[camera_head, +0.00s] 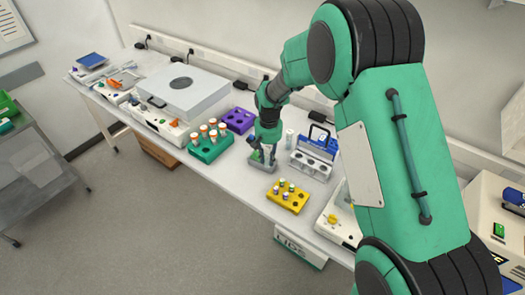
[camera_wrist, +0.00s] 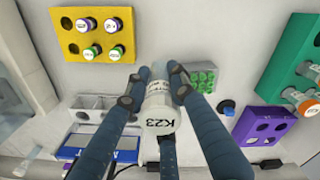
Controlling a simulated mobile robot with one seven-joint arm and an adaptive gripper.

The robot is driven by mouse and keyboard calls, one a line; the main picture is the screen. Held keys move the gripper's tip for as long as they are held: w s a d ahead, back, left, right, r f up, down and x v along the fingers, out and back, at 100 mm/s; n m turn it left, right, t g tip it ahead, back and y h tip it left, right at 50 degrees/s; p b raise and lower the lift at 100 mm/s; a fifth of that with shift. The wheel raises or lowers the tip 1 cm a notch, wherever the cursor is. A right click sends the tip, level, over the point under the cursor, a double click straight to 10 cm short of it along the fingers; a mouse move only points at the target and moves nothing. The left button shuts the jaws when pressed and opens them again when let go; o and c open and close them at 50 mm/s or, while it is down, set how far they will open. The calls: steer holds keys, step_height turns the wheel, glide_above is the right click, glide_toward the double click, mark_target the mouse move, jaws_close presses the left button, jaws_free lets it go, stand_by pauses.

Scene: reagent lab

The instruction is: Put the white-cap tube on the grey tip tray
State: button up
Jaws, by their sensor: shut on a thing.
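The white-cap tube (camera_wrist: 160,118), with K23 on its cap, is between the fingers of my gripper (camera_wrist: 157,82). My gripper is shut on it and hides part of its body. In the head view my gripper (camera_head: 266,148) is over the grey tip tray (camera_head: 262,168), close in front of the purple rack. The wrist view shows the tray with green contents (camera_wrist: 203,77) just right of the tube. I cannot tell whether the tube touches the tray.
A yellow rack (camera_head: 288,199) with several tubes stands in front right. A green rack (camera_head: 211,147) with orange-capped tubes stands left, a purple rack (camera_head: 239,119) behind. A grey rack (camera_head: 312,164) is right. A small blue round thing (camera_wrist: 226,107) is near the tray.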

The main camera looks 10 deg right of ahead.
steer(key=w, duration=0.8)
steer(key=shift+w+a+f, duration=0.15)
steer(key=shift+a+f, duration=0.25)
steer(key=shift+f, duration=1.75)
steer(key=shift+f, duration=0.1)
steer(key=o, duration=0.7)
steer(key=shift+o, duration=0.2)
